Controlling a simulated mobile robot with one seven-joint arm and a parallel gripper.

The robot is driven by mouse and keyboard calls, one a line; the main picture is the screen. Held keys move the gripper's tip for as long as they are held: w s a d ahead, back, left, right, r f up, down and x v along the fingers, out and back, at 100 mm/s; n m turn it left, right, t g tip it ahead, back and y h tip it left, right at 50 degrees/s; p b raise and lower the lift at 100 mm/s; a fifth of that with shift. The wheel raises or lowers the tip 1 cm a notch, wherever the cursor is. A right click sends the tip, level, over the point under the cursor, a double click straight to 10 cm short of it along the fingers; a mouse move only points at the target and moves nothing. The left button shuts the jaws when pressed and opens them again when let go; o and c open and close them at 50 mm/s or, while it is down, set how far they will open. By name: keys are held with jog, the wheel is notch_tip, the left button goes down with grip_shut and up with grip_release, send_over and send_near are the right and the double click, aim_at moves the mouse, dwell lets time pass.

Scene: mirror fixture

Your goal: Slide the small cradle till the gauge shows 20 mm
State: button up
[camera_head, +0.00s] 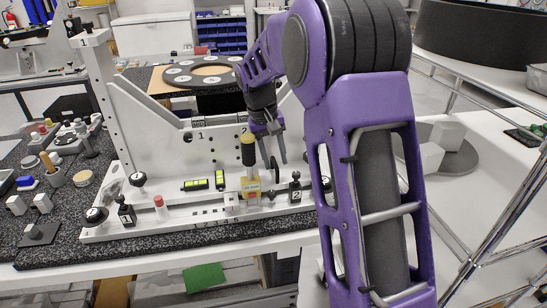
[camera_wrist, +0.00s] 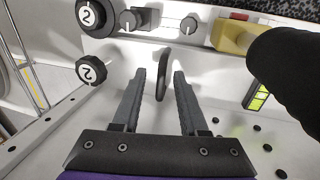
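My gripper (camera_wrist: 160,76) is open, its two fingers apart on either side of a thin dark upright disc (camera_wrist: 162,74) seen nearly edge-on. I cannot tell whether either finger touches it. In the head view my gripper (camera_head: 278,150) points down in front of the white fixture's upright plate, above the disc (camera_head: 275,169). A yellow block (camera_head: 251,187) stands on the fixture base left of the disc, below a black post with a yellow top (camera_head: 248,153). I cannot tell which part is the small cradle. No gauge reading is legible.
Black knobs marked 2 (camera_wrist: 90,69) stand near the left finger. A green-yellow level (camera_wrist: 258,97) and a large black cylinder (camera_wrist: 292,72) lie to the right.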

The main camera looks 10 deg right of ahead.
jog(key=a+r, duration=0.1)
jog(key=r, duration=0.7)
jog(key=a+r, duration=0.2)
jog(key=r, duration=0.7)
jog(key=shift+a+p, duration=0.25)
jog(key=shift+p, duration=0.15)
